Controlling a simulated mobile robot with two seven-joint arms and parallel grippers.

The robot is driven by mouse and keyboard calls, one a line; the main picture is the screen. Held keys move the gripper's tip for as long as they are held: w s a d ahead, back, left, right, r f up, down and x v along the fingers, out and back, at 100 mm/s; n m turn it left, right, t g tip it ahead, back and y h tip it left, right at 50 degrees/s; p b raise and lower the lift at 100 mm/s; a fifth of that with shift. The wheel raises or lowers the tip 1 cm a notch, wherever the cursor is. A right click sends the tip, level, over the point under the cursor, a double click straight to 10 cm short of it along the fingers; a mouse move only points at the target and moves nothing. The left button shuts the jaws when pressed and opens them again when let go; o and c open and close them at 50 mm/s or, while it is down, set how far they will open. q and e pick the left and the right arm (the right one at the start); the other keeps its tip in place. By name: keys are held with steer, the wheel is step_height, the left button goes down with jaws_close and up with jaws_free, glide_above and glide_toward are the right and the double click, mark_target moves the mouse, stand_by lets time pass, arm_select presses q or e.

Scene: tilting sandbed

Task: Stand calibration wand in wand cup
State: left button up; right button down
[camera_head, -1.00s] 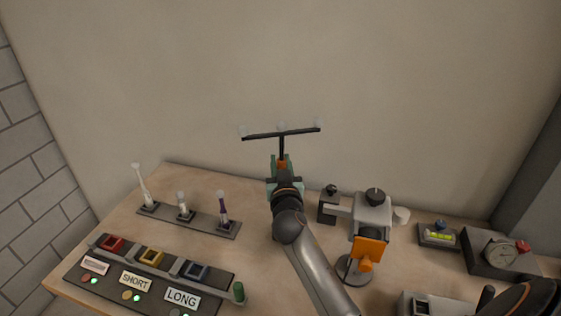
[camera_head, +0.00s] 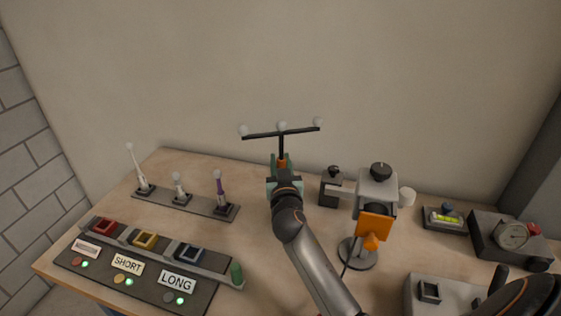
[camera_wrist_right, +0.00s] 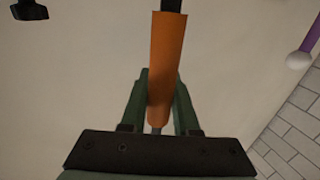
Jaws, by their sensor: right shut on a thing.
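The calibration wand has a black crossbar (camera_head: 262,135) carrying white balls, a black stem and an orange handle (camera_head: 282,163). It is upright in the air, crossbar on top, against the wall in the head view. My right gripper (camera_head: 281,172), with green fingers, is shut on the orange handle; the wrist view shows the handle (camera_wrist_right: 167,60) between the fingers (camera_wrist_right: 160,100). A grey box at the lower right has a square, dark-rimmed opening (camera_head: 430,291); I cannot tell whether this is the wand cup. My left gripper is not in view.
A rack (camera_head: 170,200) at the back left holds three ball-tipped sticks. In front are a panel (camera_head: 150,284) labelled SHORT and LONG and a rail of coloured square sockets. A camera-like device on a stand (camera_head: 362,257) stands right of my arm; a dial box (camera_head: 490,250) is farther right.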

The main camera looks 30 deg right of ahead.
stand_by(0.3)
steer(key=c, duration=0.6)
jaws_free()
steer(key=shift+f, duration=0.1)
steer(key=shift+s, duration=0.1)
